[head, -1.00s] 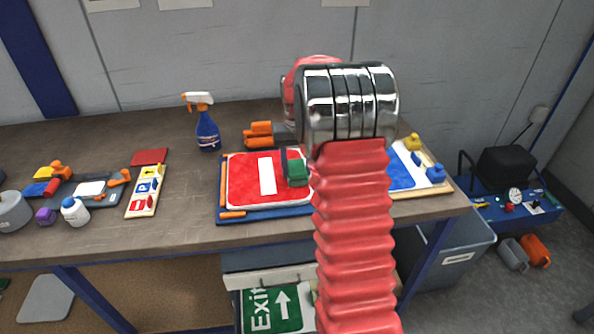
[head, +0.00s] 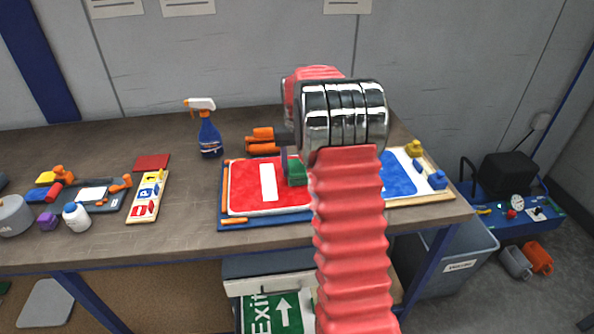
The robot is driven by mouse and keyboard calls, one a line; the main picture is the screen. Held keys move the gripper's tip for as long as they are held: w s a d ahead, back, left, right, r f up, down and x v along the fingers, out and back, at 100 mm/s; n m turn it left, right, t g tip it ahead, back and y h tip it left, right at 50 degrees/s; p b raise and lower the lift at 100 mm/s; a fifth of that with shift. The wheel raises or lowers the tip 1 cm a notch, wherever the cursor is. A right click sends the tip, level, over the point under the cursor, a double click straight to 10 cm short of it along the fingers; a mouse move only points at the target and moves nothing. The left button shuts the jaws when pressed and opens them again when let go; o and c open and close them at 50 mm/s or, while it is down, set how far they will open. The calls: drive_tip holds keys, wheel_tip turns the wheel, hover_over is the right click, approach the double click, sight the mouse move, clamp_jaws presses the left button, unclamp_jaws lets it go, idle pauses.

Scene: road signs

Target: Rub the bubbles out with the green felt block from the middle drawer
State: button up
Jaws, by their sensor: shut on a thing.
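The green felt block (head: 297,173) is at my gripper (head: 286,168), over the red sign (head: 243,188) with the white bar. A dark finger shows at the block's left side; the rest of the gripper is hidden behind my wrist and arm. The jaws are shut on the block. The block appears low over the right part of the red face, but I cannot tell if it touches. The red sign lies on a blue board (head: 265,222). No bubbles can be made out at this size. My arm covers the sign's right edge.
Orange items (head: 262,140) are behind the sign, and a blue spray bottle (head: 209,137) stands at back left. A blue-and-white sign (head: 398,175) lies right of my arm. A drawer (head: 245,286) and green exit sign (head: 275,312) show below. Tools crowd the table's left.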

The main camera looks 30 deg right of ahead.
drive_tip(key=shift+w+d, duration=0.2)
drive_tip(key=shift+w, duration=0.2)
drive_tip(key=shift+w, duration=0.1)
drive_tip(key=shift+w+d, duration=0.35)
drive_tip(key=shift+w, duration=0.3)
drive_tip(key=shift+w+d, duration=0.35)
drive_tip(key=shift+w, duration=0.3)
drive_tip(key=shift+w+f, duration=0.1)
drive_tip(key=shift+w+d, duration=0.35)
drive_tip(key=shift+w, duration=0.3)
drive_tip(key=shift+w+d, duration=0.3)
drive_tip(key=shift+w, duration=0.35)
drive_tip(key=shift+w+d, duration=0.35)
drive_tip(key=shift+w, duration=0.35)
drive_tip(key=shift+w+d, duration=0.35)
drive_tip(key=shift+w, duration=0.3)
